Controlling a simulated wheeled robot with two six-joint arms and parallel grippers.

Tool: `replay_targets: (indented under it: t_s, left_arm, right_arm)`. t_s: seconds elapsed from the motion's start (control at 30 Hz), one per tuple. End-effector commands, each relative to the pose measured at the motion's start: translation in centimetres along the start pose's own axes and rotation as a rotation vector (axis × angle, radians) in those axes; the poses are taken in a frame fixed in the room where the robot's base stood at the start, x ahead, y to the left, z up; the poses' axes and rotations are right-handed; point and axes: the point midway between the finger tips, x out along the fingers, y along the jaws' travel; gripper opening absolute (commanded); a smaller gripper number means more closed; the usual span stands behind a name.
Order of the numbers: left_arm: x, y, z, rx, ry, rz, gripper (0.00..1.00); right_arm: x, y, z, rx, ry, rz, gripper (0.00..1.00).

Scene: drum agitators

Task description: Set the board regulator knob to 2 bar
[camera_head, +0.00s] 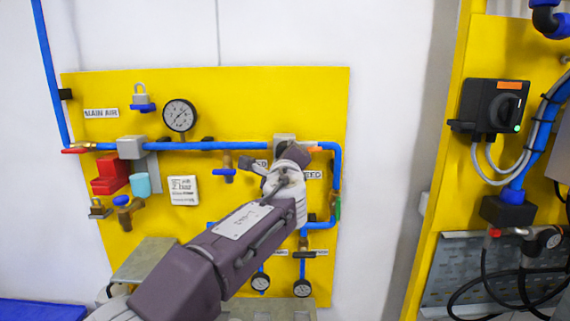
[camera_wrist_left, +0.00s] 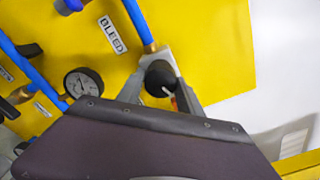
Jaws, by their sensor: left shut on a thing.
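The regulator is a light grey block (camera_head: 284,138) on the blue pipe at the upper right of the yellow board. Its round black knob (camera_wrist_left: 159,78) shows in the left wrist view, with a small white mark on its face. My left gripper (camera_head: 291,158) is at the regulator, and its wrist hides most of it in the head view. In the left wrist view the two grey fingers (camera_wrist_left: 160,92) are shut on the knob, one on each side. My right gripper is out of view.
A round gauge (camera_head: 180,115) stands above the pipe; its needle is too small to read. A red-handled valve (camera_head: 75,150), padlock (camera_head: 141,98) and red blocks (camera_head: 110,178) are at left. An electrical panel (camera_head: 495,105) stands at right.

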Motion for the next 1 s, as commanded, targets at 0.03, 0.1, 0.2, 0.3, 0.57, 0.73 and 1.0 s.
replay_targets:
  t_s: [0.03, 0.1, 0.2, 0.3, 0.57, 0.73, 1.0]
  left_arm:
    - [0.02, 0.2, -0.17, -0.024, 0.0, 0.0, 0.03]
    - [0.02, 0.15, -0.13, -0.055, 0.0, 0.0, 0.03]
    - [0.03, 0.14, -0.12, -0.091, 0.0, 0.001, 0.03]
    - [0.02, 0.08, -0.07, -0.115, 0.0, 0.001, 0.03]
    - [0.02, 0.04, -0.03, -0.139, 0.0, 0.002, 0.03]
    - [0.03, 0.03, -0.03, -0.139, 0.0, 0.002, 0.03]
    - [0.02, 0.02, -0.02, -0.139, 0.0, 0.002, 0.65]
  right_arm:
    - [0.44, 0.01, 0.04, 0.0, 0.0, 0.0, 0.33]
    - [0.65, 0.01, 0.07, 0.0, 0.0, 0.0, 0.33]
    - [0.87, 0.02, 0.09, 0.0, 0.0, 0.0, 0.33]
    - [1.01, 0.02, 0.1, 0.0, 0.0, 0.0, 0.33]
    - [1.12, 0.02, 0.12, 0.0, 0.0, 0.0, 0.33]
    - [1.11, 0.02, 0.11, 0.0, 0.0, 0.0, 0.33]
    - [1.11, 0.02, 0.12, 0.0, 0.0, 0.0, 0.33]
